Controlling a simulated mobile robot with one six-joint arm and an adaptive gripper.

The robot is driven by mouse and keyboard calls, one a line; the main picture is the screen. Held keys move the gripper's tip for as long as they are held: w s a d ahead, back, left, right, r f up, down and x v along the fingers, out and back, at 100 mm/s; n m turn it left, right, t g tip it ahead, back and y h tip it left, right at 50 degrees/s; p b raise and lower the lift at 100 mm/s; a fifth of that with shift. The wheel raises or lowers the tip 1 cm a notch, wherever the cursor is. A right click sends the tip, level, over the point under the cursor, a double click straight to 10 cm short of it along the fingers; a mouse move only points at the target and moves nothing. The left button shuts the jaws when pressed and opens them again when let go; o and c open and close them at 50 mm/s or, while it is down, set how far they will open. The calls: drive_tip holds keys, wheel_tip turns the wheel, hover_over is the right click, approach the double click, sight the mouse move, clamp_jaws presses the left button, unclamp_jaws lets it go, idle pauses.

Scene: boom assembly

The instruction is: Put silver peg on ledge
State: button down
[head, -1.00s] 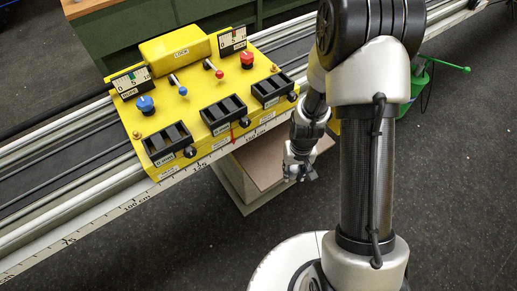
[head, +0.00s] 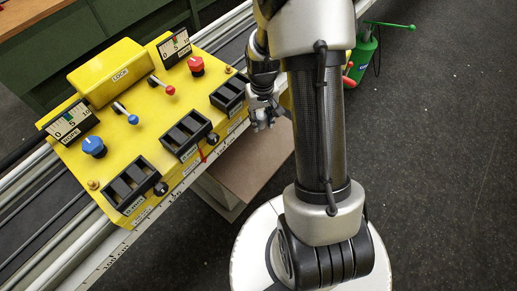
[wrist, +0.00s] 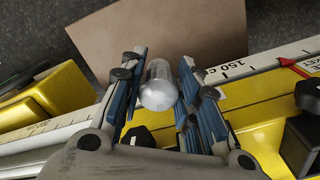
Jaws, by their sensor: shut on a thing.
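The silver peg (wrist: 158,88) is a rounded metal cylinder. In the wrist view it sits between the blue-lined fingers of my gripper (wrist: 160,92), its round end towards the camera. My gripper is shut on it. In the head view my gripper (head: 263,118) hangs beside the right end of the yellow control box, above a brown board; the peg is hard to make out there. The flat brown board (head: 248,160), possibly the ledge, lies below the ruler rail and also shows ahead of the fingers in the wrist view (wrist: 165,35). I see no contact between peg and board.
The yellow control box (head: 150,125) with knobs, levers and black switch blocks sits on the long rail. The ruler edge (wrist: 240,68) runs close beside the fingers. Dark floor (head: 440,150) is open at right.

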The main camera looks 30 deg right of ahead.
wheel_tip(320, 180, down, 17)
drive_tip(key=b, duration=0.4)
drive_tip(key=shift+w+f+b, duration=0.1)
drive_tip(key=shift+b, duration=0.3)
drive_tip(key=shift+f, duration=0.2)
drive_tip(key=c, duration=1.2)
unclamp_jaws()
drive_tip(key=shift+r, duration=0.1)
